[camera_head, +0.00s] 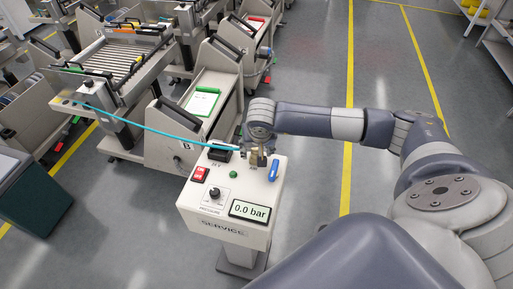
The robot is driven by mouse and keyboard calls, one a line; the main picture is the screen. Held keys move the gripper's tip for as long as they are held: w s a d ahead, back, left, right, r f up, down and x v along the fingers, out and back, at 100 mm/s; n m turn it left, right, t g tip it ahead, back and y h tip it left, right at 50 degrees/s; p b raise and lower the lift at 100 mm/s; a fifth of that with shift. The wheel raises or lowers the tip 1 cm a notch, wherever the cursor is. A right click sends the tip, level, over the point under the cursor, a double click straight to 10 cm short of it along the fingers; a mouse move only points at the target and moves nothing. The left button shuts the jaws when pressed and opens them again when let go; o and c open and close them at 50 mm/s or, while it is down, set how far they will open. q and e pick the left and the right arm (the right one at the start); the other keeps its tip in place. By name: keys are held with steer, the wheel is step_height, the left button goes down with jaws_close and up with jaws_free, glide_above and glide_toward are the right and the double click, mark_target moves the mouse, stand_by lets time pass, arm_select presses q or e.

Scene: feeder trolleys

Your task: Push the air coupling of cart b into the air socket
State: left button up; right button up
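The service post (232,203) stands in the middle, with a display (249,210) reading 0.0 bar. My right gripper (257,160) points down at the rear of the post's top and appears closed around the hose-end coupling. The coupling and the air socket are mostly hidden by the gripper, so I cannot tell whether they touch. My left gripper is out of view.
The post's top carries a red switch (200,174), a black knob (214,193), a green button (233,174), a black block (219,153) and a blue lever (273,171) close to the gripper. More carts stand behind. The floor at right is clear.

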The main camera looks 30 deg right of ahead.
steer(key=v, duration=1.2)
